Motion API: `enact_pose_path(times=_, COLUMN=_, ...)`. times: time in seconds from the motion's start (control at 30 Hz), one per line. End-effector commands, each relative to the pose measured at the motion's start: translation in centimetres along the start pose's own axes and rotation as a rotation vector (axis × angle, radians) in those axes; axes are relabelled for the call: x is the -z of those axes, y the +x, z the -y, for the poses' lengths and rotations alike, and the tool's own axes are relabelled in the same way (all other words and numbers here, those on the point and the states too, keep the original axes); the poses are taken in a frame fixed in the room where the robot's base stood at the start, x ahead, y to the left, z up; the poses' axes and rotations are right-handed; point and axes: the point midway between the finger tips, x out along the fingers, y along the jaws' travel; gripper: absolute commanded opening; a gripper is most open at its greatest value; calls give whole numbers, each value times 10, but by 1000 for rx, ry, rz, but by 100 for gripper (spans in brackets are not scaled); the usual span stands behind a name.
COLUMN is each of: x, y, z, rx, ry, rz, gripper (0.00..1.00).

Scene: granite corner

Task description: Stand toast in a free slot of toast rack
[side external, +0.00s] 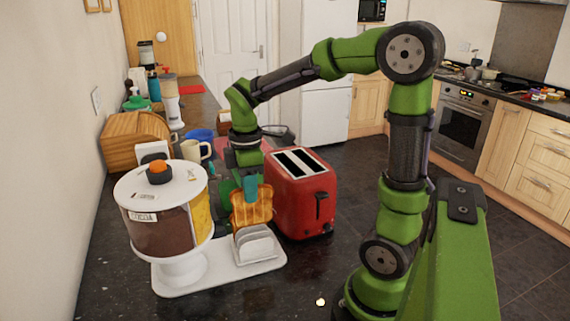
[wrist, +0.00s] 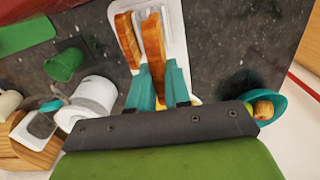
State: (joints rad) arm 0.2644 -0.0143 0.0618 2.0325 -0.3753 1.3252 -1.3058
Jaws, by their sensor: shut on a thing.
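My gripper (side external: 250,187) has teal fingers and is shut on a slice of toast (wrist: 153,48), which hangs upright, edge-on in the wrist view, where the fingers (wrist: 158,85) clasp it from both sides. A second slice (wrist: 126,38) stands beside it on the left, apart from the fingers. In the side view the toast (side external: 250,212) appears as overlapping brown slices just behind the pale toast rack (side external: 255,247). The rack stands on a white board (side external: 272,262). Whether the held slice's lower edge is inside a slot is hidden.
A red toaster (side external: 301,195) stands close to the right of the rack. A cocoa canister (side external: 160,228) on a white stand is at the left. Mugs (side external: 193,150) and a wooden bread bin (side external: 130,142) are behind. A teal bowl (wrist: 275,106) holds fruit at the wrist view's right.

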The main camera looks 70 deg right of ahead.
Motion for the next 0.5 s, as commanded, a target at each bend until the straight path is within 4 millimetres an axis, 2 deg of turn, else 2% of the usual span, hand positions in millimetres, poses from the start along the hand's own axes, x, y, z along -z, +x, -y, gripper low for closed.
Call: enact_pose_path(times=0.5, x=0, y=39, z=0, rx=3, ry=1, rz=1, gripper=0)
